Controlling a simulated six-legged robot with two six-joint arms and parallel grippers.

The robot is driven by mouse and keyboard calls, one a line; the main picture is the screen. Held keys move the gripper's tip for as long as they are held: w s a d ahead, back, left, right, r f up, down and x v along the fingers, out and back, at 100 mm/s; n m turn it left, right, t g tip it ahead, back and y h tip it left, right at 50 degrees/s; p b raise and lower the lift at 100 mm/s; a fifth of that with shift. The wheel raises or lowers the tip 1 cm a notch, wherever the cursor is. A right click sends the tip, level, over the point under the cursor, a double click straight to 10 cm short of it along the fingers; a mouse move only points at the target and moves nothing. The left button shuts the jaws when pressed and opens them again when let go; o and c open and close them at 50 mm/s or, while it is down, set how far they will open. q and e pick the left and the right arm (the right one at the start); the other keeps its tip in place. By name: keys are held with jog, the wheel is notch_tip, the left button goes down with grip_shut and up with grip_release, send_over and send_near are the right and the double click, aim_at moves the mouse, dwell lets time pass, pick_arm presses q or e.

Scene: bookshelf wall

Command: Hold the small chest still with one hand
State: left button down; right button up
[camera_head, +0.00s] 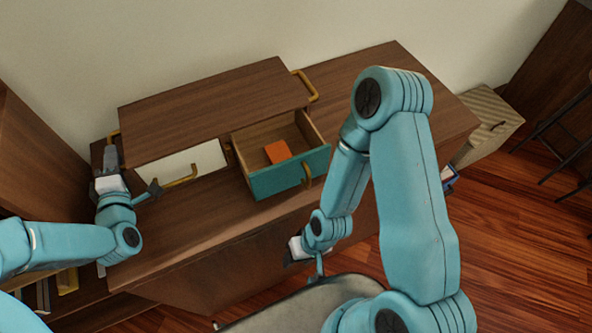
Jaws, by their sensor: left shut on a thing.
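The small chest (215,108) is brown wood and stands on a wider wooden cabinet. It has a brass handle (306,86) on its right side and another at its left end, mostly hidden. My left gripper (111,150) is at the chest's left end, shut on that left handle. The left drawer has a white front (184,168) and appears closed. The right drawer, with a teal front (288,176), is pulled open. An orange block (277,152) lies inside it. My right gripper (300,257) is below the open drawer, apart from the chest; its jaws are too small to judge.
The wooden cabinet top (400,100) is clear to the right of the chest. A striped box (487,125) stands on the floor at the right, near a dark stool (565,130). A shelf unit (40,160) rises at the left.

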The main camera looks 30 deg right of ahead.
jog(key=shift+s, duration=0.15)
dwell(0.3)
jog(key=shift+f, duration=0.25)
dwell(1.0)
